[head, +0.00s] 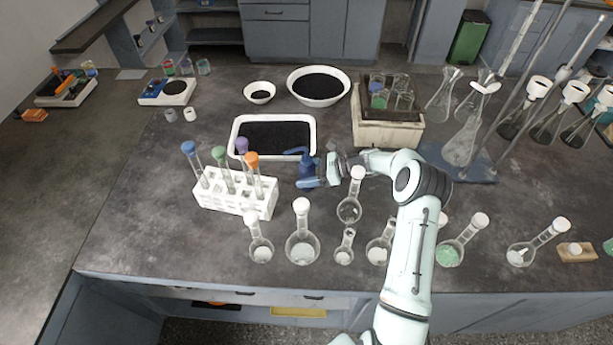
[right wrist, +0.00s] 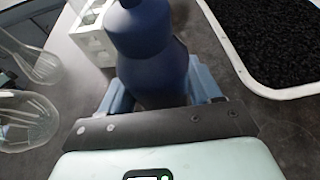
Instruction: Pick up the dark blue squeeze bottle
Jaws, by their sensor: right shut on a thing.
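The dark blue squeeze bottle (head: 305,167) stands on the dark bench in the middle of the head view, just right of the white test-tube rack. My right gripper (head: 318,180) reaches it from the right and is shut on it. In the right wrist view the bottle (right wrist: 150,50) fills the upper middle, between my fingers (right wrist: 160,95). It looks upright, and I cannot tell whether its base touches the bench. My left gripper is not in view.
The white rack (head: 235,202) with capped tubes is close on the left. A white tray (head: 235,135) of black grains lies behind. Several round flasks (head: 302,248) stand in front, one flask (head: 349,211) close below my right wrist. A beige box (head: 388,133) with jars stands behind right.

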